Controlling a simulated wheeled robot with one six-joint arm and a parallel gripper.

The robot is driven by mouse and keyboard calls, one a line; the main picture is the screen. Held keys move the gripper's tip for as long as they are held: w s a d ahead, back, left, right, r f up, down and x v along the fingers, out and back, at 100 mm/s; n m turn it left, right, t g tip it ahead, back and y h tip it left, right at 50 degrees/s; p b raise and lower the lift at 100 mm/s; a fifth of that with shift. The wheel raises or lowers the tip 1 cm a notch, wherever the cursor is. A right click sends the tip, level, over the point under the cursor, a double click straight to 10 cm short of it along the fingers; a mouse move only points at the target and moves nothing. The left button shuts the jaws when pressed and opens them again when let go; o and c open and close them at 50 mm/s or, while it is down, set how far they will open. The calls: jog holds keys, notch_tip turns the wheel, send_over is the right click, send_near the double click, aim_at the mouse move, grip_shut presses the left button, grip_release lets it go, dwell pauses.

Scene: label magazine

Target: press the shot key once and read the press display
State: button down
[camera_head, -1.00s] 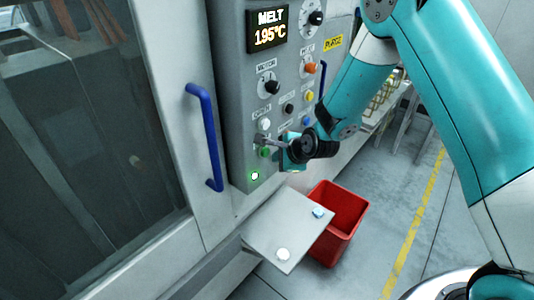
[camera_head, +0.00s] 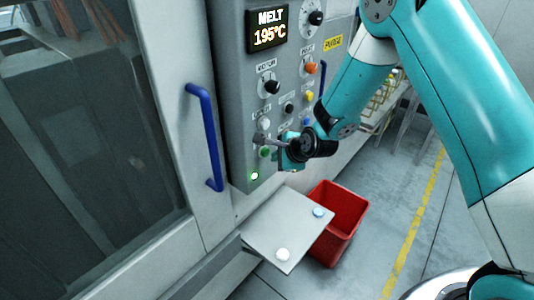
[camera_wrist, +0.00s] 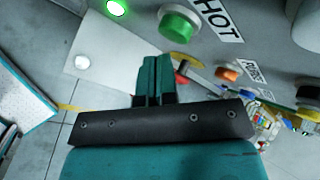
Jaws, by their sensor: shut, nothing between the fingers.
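The press display (camera_head: 268,34) reads "MELT 195°C" in lit letters at the top of the grey control panel (camera_head: 236,110). The green shot key (camera_head: 265,152) sits low on the panel; in the wrist view the green key (camera_wrist: 179,25) is beside a label of which "HOT" shows. In the wrist view my gripper (camera_wrist: 155,60) shows below the green key with a visible gap. I cannot tell the exact distance to the panel.
A lit green lamp (camera_head: 254,176) is below the key. A white key (camera_head: 264,124) and other coloured knobs are above. A blue door handle (camera_head: 205,138) stands at left. A tray (camera_head: 262,238) with two small pieces and a red bin (camera_head: 345,222) are below.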

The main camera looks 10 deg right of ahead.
jog(key=shift+w+a, duration=0.15)
jog(key=shift+w, duration=0.05)
jog(key=shift+w+a, duration=0.3)
jog(key=shift+w, duration=0.05)
dwell(0.8)
jog(key=shift+d, duration=0.1)
jog(key=shift+s+d, duration=0.4)
jog(key=shift+s, duration=0.3)
jog(key=shift+d, duration=0.1)
jog(key=s+d, duration=0.1)
jog(key=s, duration=0.1)
jog(key=s+d+b, duration=0.1)
jog(key=s, duration=0.1)
jog(key=shift+d, duration=0.4)
dwell(0.6)
